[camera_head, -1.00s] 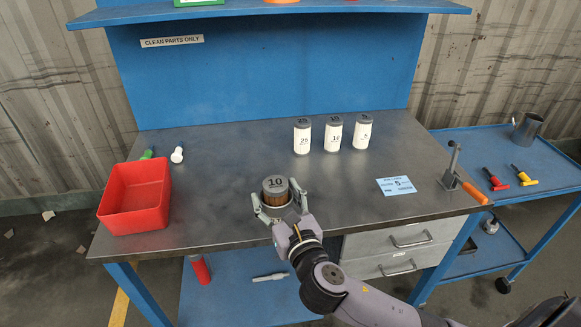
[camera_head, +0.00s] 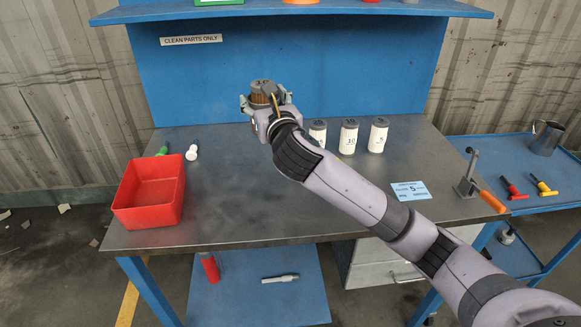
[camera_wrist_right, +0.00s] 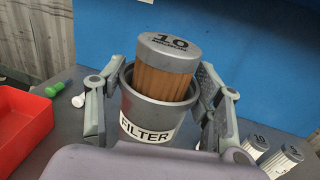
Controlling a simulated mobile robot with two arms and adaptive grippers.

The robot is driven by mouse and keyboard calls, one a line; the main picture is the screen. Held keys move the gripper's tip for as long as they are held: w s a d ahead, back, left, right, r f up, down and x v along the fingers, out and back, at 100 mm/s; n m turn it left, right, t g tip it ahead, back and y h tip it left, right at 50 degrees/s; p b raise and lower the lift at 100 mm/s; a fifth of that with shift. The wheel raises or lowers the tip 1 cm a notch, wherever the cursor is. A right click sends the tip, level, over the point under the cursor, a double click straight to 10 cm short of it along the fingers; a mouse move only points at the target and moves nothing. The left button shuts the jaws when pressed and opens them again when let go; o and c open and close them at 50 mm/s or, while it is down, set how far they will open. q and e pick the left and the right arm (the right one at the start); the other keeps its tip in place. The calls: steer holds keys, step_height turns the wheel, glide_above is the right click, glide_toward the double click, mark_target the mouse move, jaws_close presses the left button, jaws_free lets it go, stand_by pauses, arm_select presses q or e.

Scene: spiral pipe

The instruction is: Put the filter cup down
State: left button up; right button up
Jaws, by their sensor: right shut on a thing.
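The grey filter cup (camera_wrist_right: 158,113) with a white FILTER label shows in the right wrist view. A brown pleated cartridge (camera_wrist_right: 166,72) with a grey lid marked 10 stands in it and sticks out above the rim. My right gripper (camera_wrist_right: 157,106) is shut around the cup, one finger on each side. In the head view this gripper (camera_head: 265,101) is at the back of the workbench (camera_head: 230,215), in front of the blue back panel. The arm hides most of the cup and its base there, so I cannot see its height above the bench. My left gripper is out of view.
White cartridges (camera_head: 349,137) stand right of the gripper, one partly hidden by the arm. A red bin (camera_head: 150,214) is at the bench's left, with green and white items behind it. A blue card (camera_head: 410,190) and an orange-handled lever (camera_head: 490,200) are at the right.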

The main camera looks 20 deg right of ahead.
step_height(320, 180, down, 19)
steer(key=shift+r+b, duration=0.15)
steer(key=shift+b, duration=1.05)
steer(key=o, duration=1.4)
steer(key=shift+c, duration=0.2)
steer(key=shift+s, duration=0.1)
steer(key=s, duration=1.2)
steer(key=shift+a, duration=0.35)
